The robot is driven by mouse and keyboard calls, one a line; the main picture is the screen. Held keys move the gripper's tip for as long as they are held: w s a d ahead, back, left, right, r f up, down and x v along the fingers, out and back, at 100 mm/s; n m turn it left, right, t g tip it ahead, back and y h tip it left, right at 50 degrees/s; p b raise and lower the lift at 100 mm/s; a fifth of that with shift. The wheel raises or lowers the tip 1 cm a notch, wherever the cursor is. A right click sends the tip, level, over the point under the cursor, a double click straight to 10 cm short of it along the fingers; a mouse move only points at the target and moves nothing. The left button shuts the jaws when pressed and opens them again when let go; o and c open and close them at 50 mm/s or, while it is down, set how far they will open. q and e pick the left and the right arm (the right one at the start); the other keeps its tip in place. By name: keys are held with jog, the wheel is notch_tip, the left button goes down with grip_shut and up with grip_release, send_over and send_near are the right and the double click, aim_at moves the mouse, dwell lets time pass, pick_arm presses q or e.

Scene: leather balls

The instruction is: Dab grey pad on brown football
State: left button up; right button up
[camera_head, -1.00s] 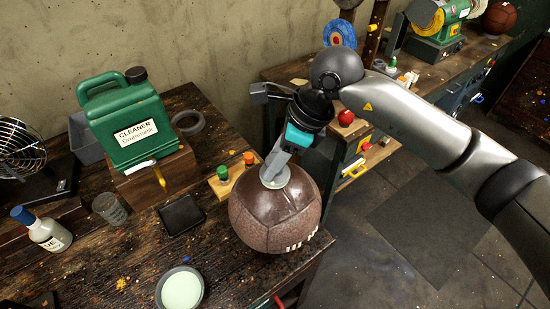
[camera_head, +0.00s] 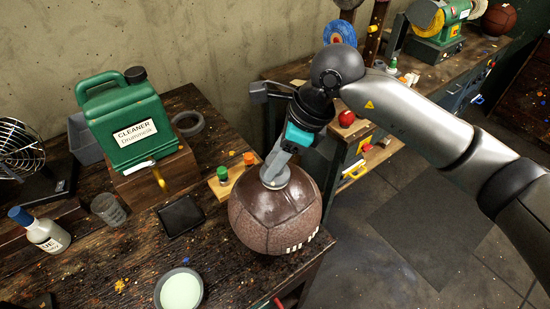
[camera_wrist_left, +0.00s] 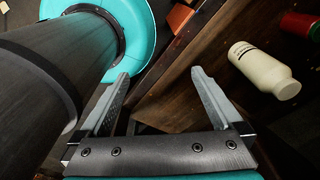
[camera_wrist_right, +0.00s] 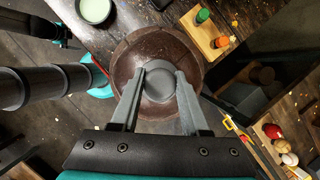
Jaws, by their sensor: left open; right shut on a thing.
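The brown football (camera_head: 268,222) is a dark leather ball at the front right corner of the wooden workbench. My right gripper (camera_head: 272,172) points down at its top and is shut on the round grey pad (camera_head: 276,183). In the right wrist view the grey pad (camera_wrist_right: 168,88) sits between the fingertips, over the top of the brown football (camera_wrist_right: 130,68). The pad's underside is hidden; it looks to be at the ball's top surface. My left gripper (camera_wrist_left: 160,84) is open and empty in the left wrist view, beside dark wooden furniture.
A dish of pale green stuff (camera_head: 181,290) and a black square tray (camera_head: 181,216) are left of the ball. A small wooden holder with green and orange caps (camera_head: 236,178) is behind it. A green cleaner canister (camera_head: 125,120) stands on a wooden block.

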jog(key=shift+b, duration=0.4)
dwell(1.3)
jog(key=shift+s+f+b, duration=0.1)
jog(key=shift+f+b, duration=0.1)
jog(key=shift+b, duration=0.55)
dwell(1.5)
jog(key=shift+r+b, duration=0.25)
jog(key=shift+b, duration=0.3)
dwell(1.8)
jog(key=shift+b, duration=0.35)
dwell(0.6)
jog(key=shift+r+p, duration=1.75)
jog(key=shift+r, duration=1.7)
